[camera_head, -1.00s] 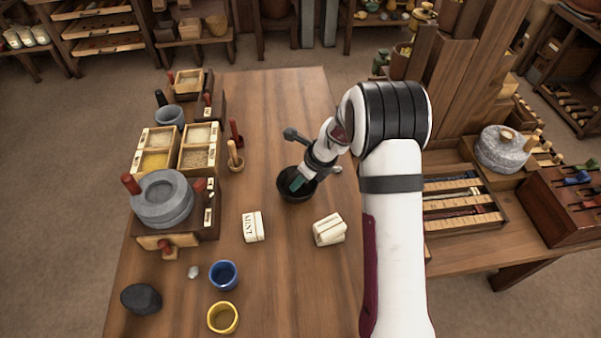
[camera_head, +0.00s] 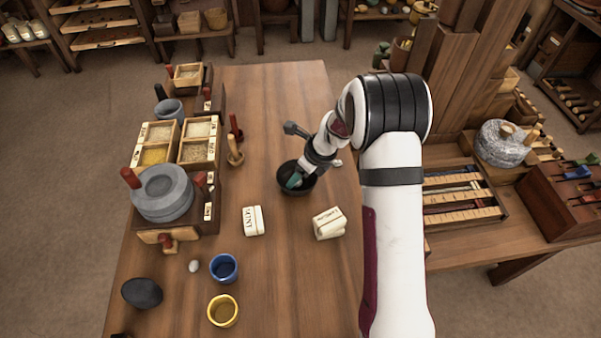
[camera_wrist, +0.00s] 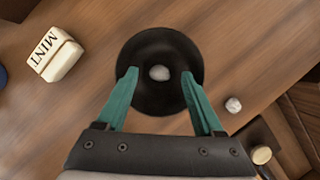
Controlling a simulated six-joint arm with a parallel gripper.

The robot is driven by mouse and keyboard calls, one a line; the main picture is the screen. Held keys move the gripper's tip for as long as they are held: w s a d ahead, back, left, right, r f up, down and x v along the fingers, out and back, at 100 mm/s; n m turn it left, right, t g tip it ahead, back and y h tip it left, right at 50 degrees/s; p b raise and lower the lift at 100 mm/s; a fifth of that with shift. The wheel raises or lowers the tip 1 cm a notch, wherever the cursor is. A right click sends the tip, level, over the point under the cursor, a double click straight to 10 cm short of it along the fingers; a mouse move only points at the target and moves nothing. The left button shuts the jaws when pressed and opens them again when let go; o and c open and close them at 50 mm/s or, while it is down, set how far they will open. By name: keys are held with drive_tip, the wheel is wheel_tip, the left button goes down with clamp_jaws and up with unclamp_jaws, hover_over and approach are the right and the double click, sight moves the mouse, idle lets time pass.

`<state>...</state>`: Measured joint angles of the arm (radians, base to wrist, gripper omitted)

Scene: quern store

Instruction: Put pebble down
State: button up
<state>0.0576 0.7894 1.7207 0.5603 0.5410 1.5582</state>
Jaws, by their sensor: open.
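A pale pebble (camera_wrist: 159,73) lies inside the black bowl (camera_wrist: 160,42), near its middle, in the wrist view. The bowl (camera_head: 298,193) stands on the wooden table in the head view, where the pebble in it is hidden. My gripper (camera_wrist: 162,88) is open, its two teal fingers apart over the near part of the bowl on either side of the pebble. In the head view my gripper (camera_head: 293,181) reaches down over the bowl. I cannot tell whether the fingers touch the bowl.
A second small pale pebble (camera_wrist: 233,105) lies right of the bowl. The MINT block (camera_head: 252,221), another pale block (camera_head: 328,223), a blue cup (camera_head: 224,268) and a yellow cup (camera_head: 222,311) stand nearer. Spice boxes (camera_head: 159,134) line the left. The table behind the bowl is clear.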

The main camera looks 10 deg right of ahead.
sight(301, 185)
wheel_tip(301, 185, up, 7)
idle(0.3)
drive_tip(key=s+a+r+n+g, duration=0.1)
drive_tip(key=s+r+n, duration=0.75)
drive_tip(key=s, duration=0.25)
drive_tip(key=s+d+r+n+g+h, duration=0.1)
drive_tip(key=s+r+n+g, duration=0.1)
drive_tip(key=s+n, duration=1.1)
drive_tip(key=s+r, duration=0.1)
drive_tip(key=s, duration=1)
drive_tip(key=shift+s+d, duration=0.15)
drive_tip(key=shift+s, duration=0.1)
